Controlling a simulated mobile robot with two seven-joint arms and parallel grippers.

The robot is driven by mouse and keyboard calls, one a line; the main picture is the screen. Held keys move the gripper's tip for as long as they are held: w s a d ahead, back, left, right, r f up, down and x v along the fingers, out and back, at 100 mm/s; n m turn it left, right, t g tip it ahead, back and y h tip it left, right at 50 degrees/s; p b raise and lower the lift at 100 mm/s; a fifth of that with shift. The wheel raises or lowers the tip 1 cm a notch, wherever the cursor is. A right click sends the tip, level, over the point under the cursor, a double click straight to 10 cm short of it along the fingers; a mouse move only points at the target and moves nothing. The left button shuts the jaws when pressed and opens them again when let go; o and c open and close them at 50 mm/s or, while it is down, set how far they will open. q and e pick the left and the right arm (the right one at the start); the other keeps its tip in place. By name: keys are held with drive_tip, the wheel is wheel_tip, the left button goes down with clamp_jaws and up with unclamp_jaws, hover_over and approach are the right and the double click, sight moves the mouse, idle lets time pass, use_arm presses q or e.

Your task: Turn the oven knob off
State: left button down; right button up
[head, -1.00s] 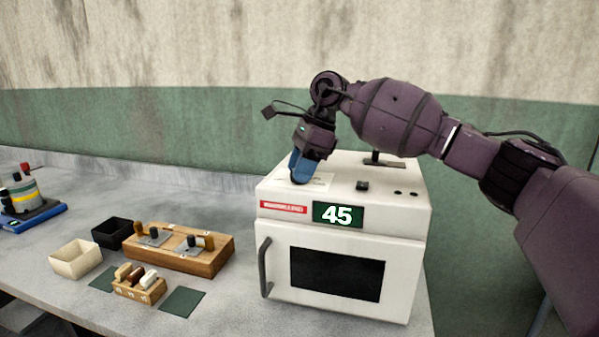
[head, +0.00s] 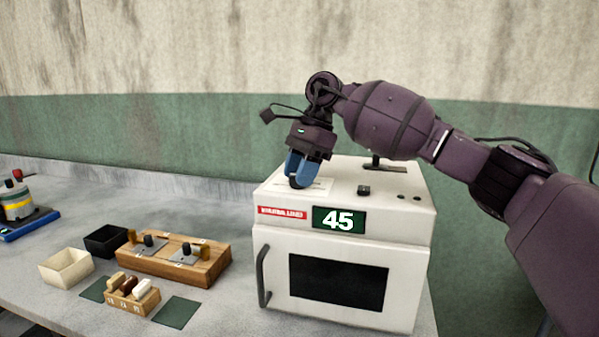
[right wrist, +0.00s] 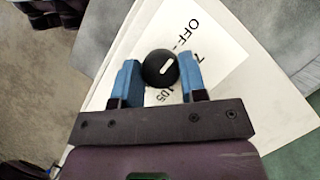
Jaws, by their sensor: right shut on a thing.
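The white oven (head: 340,235) stands on the bench, its door closed and its green display reading 45. The oven knob (right wrist: 160,68) is a round black knob with a white pointer mark, on a white label on the oven top; "OFF" and "105" are readable there. In the right wrist view the knob sits between the blue fingertips of my right gripper (right wrist: 160,80), which is shut on it. In the head view my right gripper (head: 302,170) points down at the oven top and hides the knob. My left gripper is not in view.
Left of the oven are a wooden block with metal fittings (head: 170,268), a small wooden rack (head: 130,301), a cream box (head: 65,268), a black box (head: 106,240) and dark green mats (head: 176,313). A device on a blue base (head: 28,228) is at far left.

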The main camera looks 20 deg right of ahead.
drive_tip(key=o, duration=0.8)
drive_tip(key=shift+r, duration=0.15)
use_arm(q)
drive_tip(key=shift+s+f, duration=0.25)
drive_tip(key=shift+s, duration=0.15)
use_arm(e)
drive_tip(key=shift+o, duration=0.6)
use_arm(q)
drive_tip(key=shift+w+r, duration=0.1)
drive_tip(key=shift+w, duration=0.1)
use_arm(e)
drive_tip(key=s+v, duration=0.1)
drive_tip(key=v, duration=0.9)
drive_tip(key=shift+w+d+r, duration=0.2)
drive_tip(key=shift+w+r, duration=0.15)
drive_tip(key=shift+w, duration=0.15)
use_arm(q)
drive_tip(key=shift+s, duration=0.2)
